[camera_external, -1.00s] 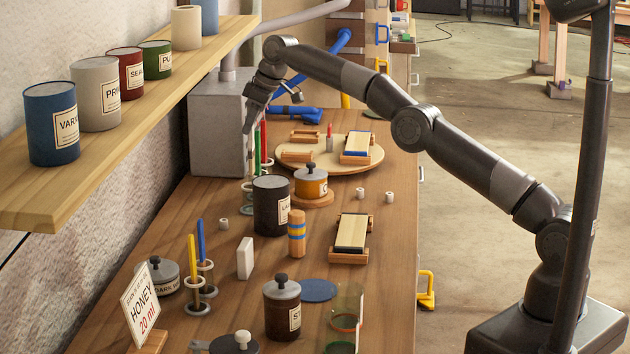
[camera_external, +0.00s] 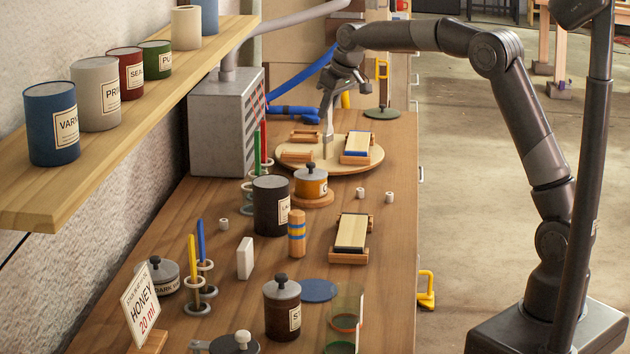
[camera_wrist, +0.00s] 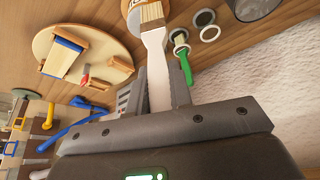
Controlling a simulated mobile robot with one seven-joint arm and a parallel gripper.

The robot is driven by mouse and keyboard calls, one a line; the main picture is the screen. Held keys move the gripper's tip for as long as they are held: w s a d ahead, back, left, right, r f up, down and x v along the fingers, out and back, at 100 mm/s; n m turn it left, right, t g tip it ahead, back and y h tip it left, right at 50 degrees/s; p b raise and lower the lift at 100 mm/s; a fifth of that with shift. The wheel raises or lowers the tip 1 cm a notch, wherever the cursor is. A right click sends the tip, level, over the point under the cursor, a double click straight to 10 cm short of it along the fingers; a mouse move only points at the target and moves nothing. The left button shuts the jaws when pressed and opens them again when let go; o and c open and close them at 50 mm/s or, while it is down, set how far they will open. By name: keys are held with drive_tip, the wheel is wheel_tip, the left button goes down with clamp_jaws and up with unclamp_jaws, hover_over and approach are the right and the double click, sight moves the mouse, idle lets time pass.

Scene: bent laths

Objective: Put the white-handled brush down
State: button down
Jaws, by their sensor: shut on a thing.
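The white-handled brush (camera_wrist: 157,72) is in my gripper (camera_wrist: 155,95), its pale handle between the two fingers. Its tan bristles (camera_wrist: 152,14) point away from the fingers. In the external view my gripper (camera_external: 327,108) is above the round wooden board (camera_external: 367,162), and the brush (camera_external: 328,146) hangs down toward it. I cannot tell whether the bristle tip touches anything. On the board are a wooden cradle holding a pale block with a blue edge (camera_external: 357,145) and two small empty-looking wooden cradles (camera_external: 297,157). A cradle with a pale block (camera_external: 351,232) stands nearer on the bench.
Red and green handles (camera_external: 257,155) stand in ring holders left of the board. A grey box (camera_external: 222,130) is at the left. The bench has free room along its right edge.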

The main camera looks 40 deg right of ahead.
drive_tip(key=s+d+f+m, duration=0.15)
drive_tip(key=s+d, duration=0.35)
drive_tip(key=s, duration=0.5)
drive_tip(key=a+f+n+g+y, duration=0.15)
drive_tip(key=a+n, duration=0.55)
drive_tip(key=a, duration=1.7)
drive_tip(key=a+f, duration=1)
drive_tip(key=a, duration=0.1)
drive_tip(key=shift+f, duration=0.35)
drive_tip(key=shift+f+t+y, duration=0.1)
drive_tip(key=shift+t+y, duration=0.15)
drive_tip(key=c, duration=1.3)
unclamp_jaws()
drive_tip(key=v, duration=1.2)
